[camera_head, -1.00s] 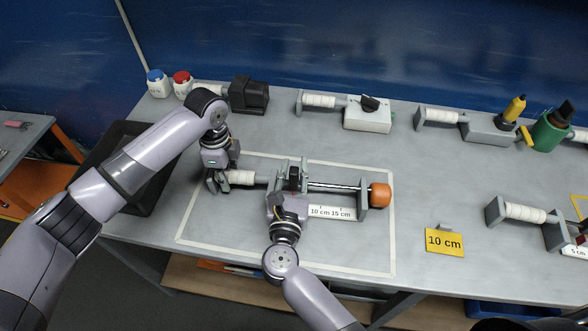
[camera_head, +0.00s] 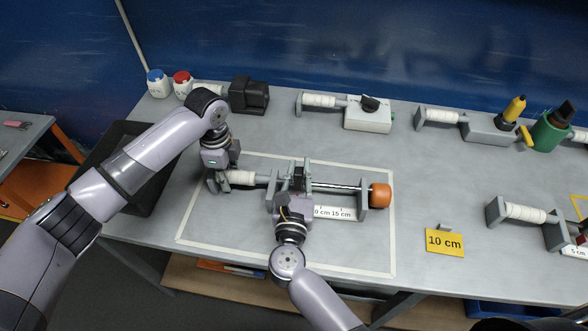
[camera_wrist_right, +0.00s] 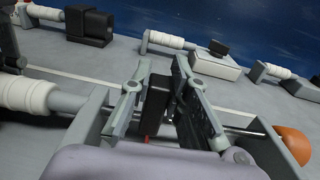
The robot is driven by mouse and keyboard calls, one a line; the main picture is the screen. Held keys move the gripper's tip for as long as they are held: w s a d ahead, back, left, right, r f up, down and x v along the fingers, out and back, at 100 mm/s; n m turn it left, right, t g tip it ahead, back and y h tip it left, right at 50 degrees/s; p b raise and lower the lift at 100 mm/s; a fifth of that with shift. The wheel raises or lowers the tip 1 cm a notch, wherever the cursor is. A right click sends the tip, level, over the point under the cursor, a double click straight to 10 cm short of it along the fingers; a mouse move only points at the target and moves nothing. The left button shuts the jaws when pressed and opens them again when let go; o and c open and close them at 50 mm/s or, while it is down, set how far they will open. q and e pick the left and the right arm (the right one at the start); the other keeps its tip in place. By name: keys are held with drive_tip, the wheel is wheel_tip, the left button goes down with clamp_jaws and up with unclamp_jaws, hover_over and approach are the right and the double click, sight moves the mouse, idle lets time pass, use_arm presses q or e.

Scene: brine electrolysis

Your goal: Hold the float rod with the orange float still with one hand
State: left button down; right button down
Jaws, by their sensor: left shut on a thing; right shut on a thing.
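The float rod (camera_head: 340,187) lies level through a grey stand (camera_head: 364,198), with the orange float (camera_head: 381,195) at its right end. The rod and float (camera_wrist_right: 295,145) also show in the right wrist view. My left gripper (camera_head: 219,180) is shut at the rod assembly's left end, by the white wrapped grip (camera_head: 240,178); its exact contact is hidden. My right gripper (camera_head: 300,178) is shut on a black block (camera_wrist_right: 156,104) between its fingers, around the middle of the rod.
A pale taped outline (camera_head: 330,268) surrounds the assembly. A yellow 10 cm card (camera_head: 444,242) lies to the right. Several other devices, including a white box unit (camera_head: 368,115), stand along the back. A black tray (camera_head: 150,200) is at the left.

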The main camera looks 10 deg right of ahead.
drive_tip(key=d, duration=0.2)
drive_tip(key=s+d, duration=0.1)
drive_tip(key=d, duration=0.3)
drive_tip(key=shift+s, duration=0.3)
use_arm(q)
drive_tip(key=shift+a, duration=0.1)
use_arm(e)
drive_tip(key=c, duration=1.5)
unclamp_jaws()
drive_tip(key=shift+a, duration=0.1)
drive_tip(key=v, duration=1.2)
